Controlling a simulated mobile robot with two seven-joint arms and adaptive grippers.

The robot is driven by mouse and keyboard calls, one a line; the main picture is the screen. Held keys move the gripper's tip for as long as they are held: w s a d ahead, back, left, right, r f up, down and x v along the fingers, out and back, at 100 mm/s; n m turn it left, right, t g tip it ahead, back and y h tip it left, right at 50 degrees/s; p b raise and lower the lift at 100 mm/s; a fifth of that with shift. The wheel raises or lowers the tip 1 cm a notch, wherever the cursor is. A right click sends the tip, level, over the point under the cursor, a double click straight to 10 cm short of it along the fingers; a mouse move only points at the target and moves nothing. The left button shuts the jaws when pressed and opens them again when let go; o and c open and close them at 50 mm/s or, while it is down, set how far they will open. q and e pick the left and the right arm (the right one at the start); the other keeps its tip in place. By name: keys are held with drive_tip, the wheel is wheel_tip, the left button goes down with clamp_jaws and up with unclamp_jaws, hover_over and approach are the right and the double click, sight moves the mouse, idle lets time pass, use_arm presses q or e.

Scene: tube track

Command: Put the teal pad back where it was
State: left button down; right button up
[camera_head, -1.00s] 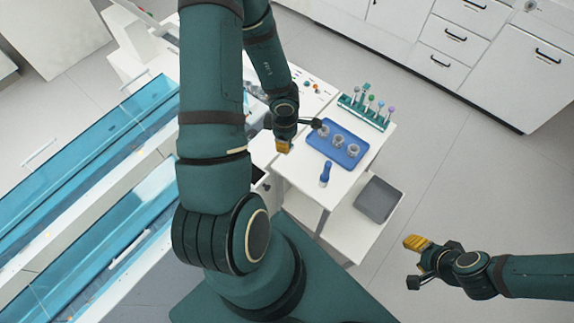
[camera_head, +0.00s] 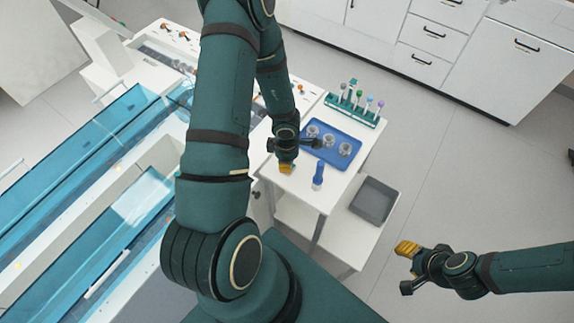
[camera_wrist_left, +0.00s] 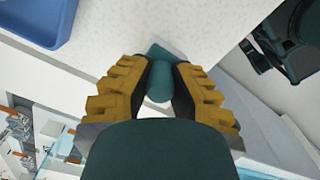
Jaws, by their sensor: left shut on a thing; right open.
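My left gripper (camera_head: 286,167) is over the left part of the small white table (camera_head: 296,188), left of the blue bottle. In the left wrist view the yellow fingers (camera_wrist_left: 160,85) are shut on a teal piece with a rounded grip (camera_wrist_left: 159,78). In the head view the pad is hidden. My right gripper (camera_head: 404,268) is open and empty, out over the floor at the right.
A blue tray (camera_head: 349,158) with clear cups lies on the table. A blue bottle (camera_head: 318,176) stands in front of it. A teal rack (camera_head: 352,108) with capped tubes is behind. A grey bin (camera_head: 374,201) sits on the lower shelf. A bench with blue transparent covers (camera_head: 70,165) is at left.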

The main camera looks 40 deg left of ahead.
use_arm(q)
drive_tip(key=shift+f, duration=0.15)
drive_tip(key=c, duration=1.3)
unclamp_jaws()
drive_tip(key=shift+f, duration=0.1)
drive_tip(key=shift+c, duration=0.2)
drive_tip(key=o, duration=0.3)
drive_tip(key=shift+o, duration=0.2)
wheel_tip(320, 180, up, 11)
drive_tip(key=p, duration=0.7)
drive_tip(key=shift+a, duration=0.1)
drive_tip(key=shift+r+p, duration=0.4)
drive_tip(key=shift+r, duration=0.3)
drive_tip(key=shift+s, duration=0.1)
